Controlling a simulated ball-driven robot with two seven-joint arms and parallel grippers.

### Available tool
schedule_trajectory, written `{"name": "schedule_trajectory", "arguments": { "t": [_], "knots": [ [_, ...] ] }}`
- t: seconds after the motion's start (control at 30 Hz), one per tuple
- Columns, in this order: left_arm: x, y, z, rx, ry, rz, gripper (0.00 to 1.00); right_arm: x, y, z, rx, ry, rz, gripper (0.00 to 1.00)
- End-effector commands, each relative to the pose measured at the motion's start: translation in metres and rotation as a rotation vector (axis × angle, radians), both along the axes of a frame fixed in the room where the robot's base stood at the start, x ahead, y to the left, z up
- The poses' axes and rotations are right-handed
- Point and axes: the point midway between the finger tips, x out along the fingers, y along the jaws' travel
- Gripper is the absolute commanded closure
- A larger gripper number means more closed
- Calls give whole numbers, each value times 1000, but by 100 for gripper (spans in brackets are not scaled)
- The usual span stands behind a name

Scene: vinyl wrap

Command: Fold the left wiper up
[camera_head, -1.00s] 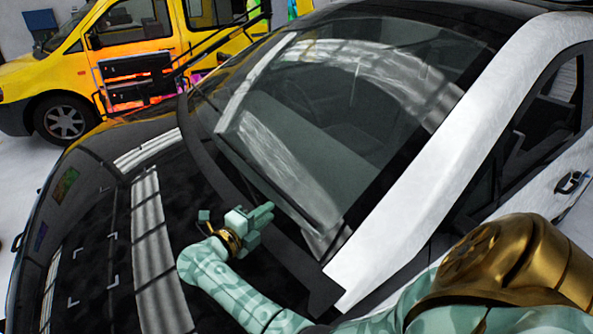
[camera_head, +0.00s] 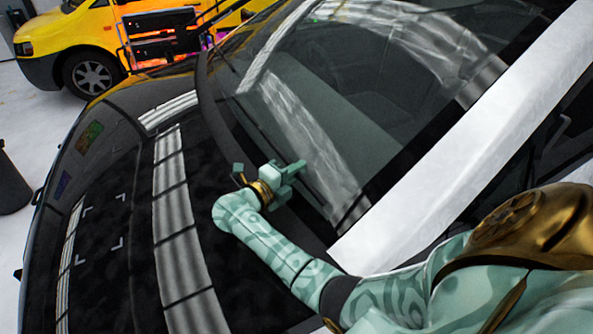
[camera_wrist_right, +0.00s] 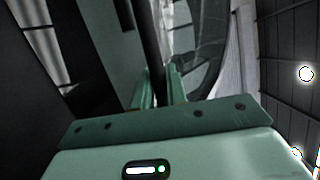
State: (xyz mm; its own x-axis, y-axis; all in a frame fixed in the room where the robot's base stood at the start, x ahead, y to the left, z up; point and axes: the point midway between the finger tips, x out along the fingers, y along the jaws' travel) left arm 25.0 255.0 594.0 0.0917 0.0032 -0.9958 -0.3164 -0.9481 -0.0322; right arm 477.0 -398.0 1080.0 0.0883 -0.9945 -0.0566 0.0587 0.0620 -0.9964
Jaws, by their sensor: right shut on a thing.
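A dark, thin wiper bar (camera_wrist_right: 151,45) runs between the fingers of my right gripper (camera_wrist_right: 159,92) in the right wrist view. The gripper is shut on it. In the head view my right gripper (camera_head: 296,172) is at the lower edge of the windshield (camera_head: 345,105), its fingers pointing to the right over the glass. The wiper is hard to make out there against the dark glass and cowl, so its exact angle is unclear. My left gripper is not in view.
The black hood (camera_head: 115,240) with pale reflected stripes lies to the left of my right forearm. A white pillar (camera_head: 470,140) borders the windshield on the right. A yellow vehicle (camera_head: 75,40) stands at the back left, and a dark cylinder (camera_head: 10,185) stands at the left edge.

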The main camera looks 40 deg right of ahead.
Motion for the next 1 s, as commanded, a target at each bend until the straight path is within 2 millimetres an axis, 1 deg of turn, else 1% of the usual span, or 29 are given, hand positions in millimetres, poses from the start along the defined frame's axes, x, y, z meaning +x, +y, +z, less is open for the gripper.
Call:
{"name": "schedule_trajectory", "arguments": {
  "t": [0.23,0.43,0.73,1.0],
  "knots": [
    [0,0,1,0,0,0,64,-1,1,2,-5,-21,14,100],
    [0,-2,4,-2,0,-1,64,-3,7,11,-21,-98,65,100],
    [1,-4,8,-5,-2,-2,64,-14,24,33,-68,-310,201,100],
    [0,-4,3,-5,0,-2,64,-31,39,50,-115,-522,339,100]
  ]
}}
